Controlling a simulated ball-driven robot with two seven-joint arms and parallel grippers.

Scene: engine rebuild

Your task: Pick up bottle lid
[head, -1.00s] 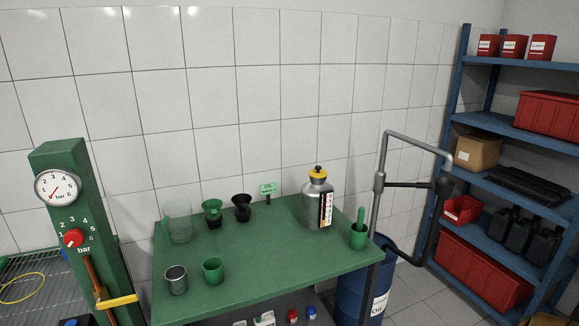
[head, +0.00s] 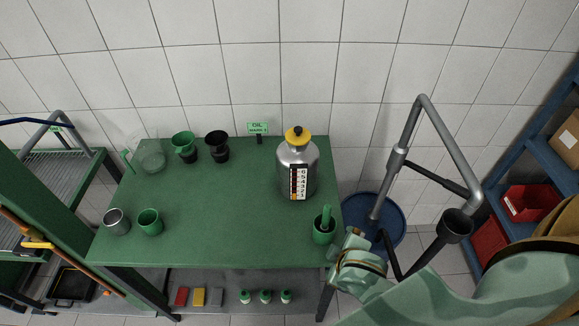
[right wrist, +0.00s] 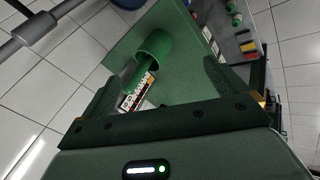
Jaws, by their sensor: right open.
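The bottle lid (head: 298,132) is yellow with a black knob. It sits on top of the silver metal bottle (head: 291,160), which stands upright at the back right of the green table (head: 225,215). My right gripper (head: 343,245) is at the table's front right corner, below and to the right of the bottle in the head view, apart from the lid. In the right wrist view my gripper (right wrist: 162,88) is open, with nothing held. The bottle's label (right wrist: 138,92) shows between its fingers; the lid cannot be made out there. My left gripper is not in view.
Funnels, a clear jug (head: 151,157) and two cups are at the table's left. A blue barrel (head: 390,212) with a grey pipe stands right of the table. The table's middle is clear.

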